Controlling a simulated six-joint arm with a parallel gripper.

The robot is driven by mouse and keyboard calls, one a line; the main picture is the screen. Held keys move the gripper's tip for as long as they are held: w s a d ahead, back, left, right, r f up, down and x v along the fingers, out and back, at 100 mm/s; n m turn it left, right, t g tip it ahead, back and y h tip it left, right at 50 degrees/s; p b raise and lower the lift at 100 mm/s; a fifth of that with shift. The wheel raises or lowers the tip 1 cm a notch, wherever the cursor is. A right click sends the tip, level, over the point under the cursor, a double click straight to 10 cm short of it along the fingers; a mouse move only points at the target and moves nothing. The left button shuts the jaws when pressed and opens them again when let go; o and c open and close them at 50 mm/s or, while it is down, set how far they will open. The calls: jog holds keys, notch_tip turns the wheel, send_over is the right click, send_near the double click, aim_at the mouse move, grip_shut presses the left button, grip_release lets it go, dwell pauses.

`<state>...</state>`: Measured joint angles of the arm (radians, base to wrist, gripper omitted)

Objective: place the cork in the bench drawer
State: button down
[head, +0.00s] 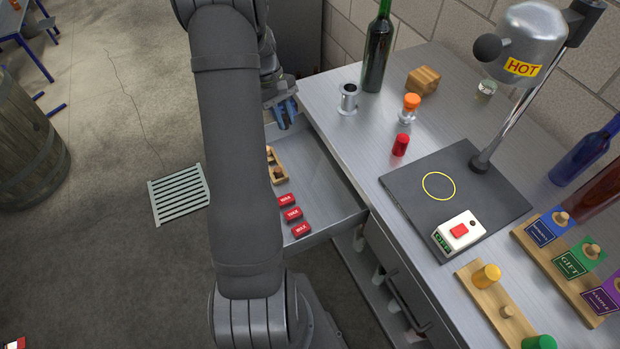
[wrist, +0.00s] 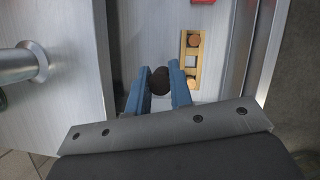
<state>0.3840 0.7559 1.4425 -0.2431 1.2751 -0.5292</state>
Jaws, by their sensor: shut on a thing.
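My gripper (head: 285,114) is above the far end of the open bench drawer (head: 325,182), close to the bench edge. In the wrist view its blue fingers (wrist: 160,88) are shut on the cork (wrist: 158,79), which shows a dark brown round end between the fingertips. The cork cannot be made out in the head view. Below it in the wrist view is the drawer's bare metal floor (wrist: 150,40); the height of the cork over it is hard to tell.
A wooden rack (wrist: 202,60) with light corks lies in the drawer beside my fingers. Several red boxes (head: 292,215) lie nearer the drawer's front left. My arm hides part of the drawer.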

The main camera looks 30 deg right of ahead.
send_near(294, 163)
jog(key=x, duration=0.5)
jog(key=shift+s+f, duration=0.15)
jog(key=shift+f, duration=0.1)
jog(key=c, duration=1.3)
grip_release()
jog(key=v, duration=1.2)
jog(key=x, duration=1.2)
jog(key=shift+r, duration=1.9)
